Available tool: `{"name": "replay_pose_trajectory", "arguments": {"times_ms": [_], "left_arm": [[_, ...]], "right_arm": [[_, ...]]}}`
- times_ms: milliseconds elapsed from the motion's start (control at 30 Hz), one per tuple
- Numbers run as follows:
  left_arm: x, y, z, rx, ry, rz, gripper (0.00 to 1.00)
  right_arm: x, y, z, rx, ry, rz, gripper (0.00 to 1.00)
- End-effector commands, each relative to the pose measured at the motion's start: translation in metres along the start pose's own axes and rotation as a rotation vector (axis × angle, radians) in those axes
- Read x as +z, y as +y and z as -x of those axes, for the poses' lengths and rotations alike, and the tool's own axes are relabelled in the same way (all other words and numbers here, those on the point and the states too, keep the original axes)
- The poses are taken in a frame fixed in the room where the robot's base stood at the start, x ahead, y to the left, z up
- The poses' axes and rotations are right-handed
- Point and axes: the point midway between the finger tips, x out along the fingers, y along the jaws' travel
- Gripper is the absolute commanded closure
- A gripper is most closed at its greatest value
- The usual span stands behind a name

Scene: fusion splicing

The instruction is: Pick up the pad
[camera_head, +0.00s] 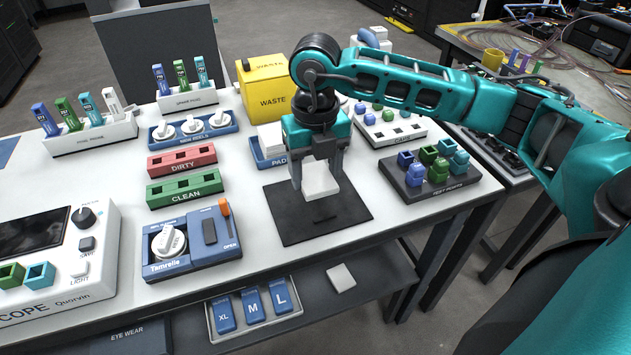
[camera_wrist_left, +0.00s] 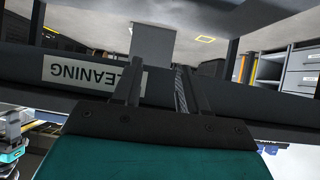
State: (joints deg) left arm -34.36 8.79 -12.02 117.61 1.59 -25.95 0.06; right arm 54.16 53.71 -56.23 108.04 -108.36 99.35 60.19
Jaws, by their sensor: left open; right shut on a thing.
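My right gripper (camera_head: 318,176) points down over the black mat (camera_head: 290,225) and is shut on a white pad (camera_head: 321,185). The pad hangs between its two fingers at the mat's back part; I cannot tell whether it touches the mat. More white pads (camera_head: 270,137) sit in the blue pad tray (camera_head: 257,155) behind and to the left, partly hidden by the gripper. My left gripper is outside the head view; in the left wrist view the left gripper (camera_wrist_left: 157,75) is open, its fingers apart.
The yellow waste bin (camera_head: 268,95) stands behind the pad tray. A dark tray with colored blocks (camera_head: 408,190) is right of the mat. Red and green racks (camera_head: 183,189) and a blue device (camera_head: 165,262) are at left. A white square piece (camera_head: 341,277) lies on the lower shelf.

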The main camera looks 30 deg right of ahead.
Motion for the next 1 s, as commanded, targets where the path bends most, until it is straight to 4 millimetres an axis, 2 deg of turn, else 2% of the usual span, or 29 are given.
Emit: {"name": "replay_pose_trajectory", "arguments": {"times_ms": [33,200,400,500,700,1000], "left_arm": [[-0.003,-0.001,0.002,-0.002,0.0,0.001,0.57],[-0.005,-0.003,0.004,-0.011,-0.002,0.005,0.57],[-0.006,-0.008,0.006,-0.024,0.001,0.005,0.57],[-0.004,-0.009,0.008,-0.028,-0.007,0.004,0.57],[-0.002,-0.009,0.011,-0.029,-0.011,0.002,0.57],[-0.001,-0.01,0.01,-0.029,-0.01,-0.002,0.57]], "right_arm": [[0.001,0.0,0.018,0.002,-0.007,0.001,0.52],[0.001,0.001,0.07,0.003,-0.007,0.001,0.52],[0.001,0.001,0.118,0.001,-0.005,0.001,0.52],[0.0,0.0,0.135,0.0,-0.003,0.0,0.52],[0.0,0.0,0.151,0.0,-0.001,0.0,0.52],[0.0,0.0,0.152,-0.001,0.0,0.001,0.52]]}}
